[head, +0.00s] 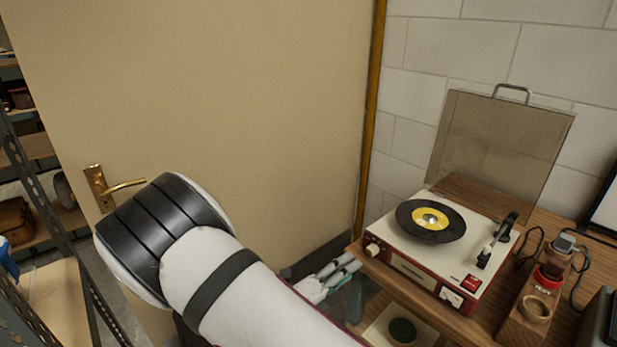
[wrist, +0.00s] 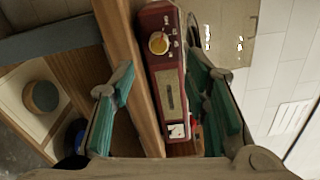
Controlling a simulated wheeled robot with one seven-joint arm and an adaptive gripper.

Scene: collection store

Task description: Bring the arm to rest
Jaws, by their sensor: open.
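My arm (head: 225,275) reaches across the lower middle of the head view, its thick white and black links in front of the door. My gripper (head: 332,279) shows partly beyond it, beside the left edge of the wooden table. In the wrist view my gripper (wrist: 168,88) is open, its two green-padded fingers apart with nothing held between them. The front panel of the record player (wrist: 168,75) and the table's edge (wrist: 122,65) show between and beyond the fingers. I cannot tell the exact gap between the gripper and the table.
The record player (head: 410,262) stands on the wooden table (head: 490,325), lid raised, with a black record (head: 431,221) on it. A wooden block (head: 525,318) holding small items stands to its right. A beige door (head: 240,90) is behind my arm. Metal shelving (head: 45,205) is at left.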

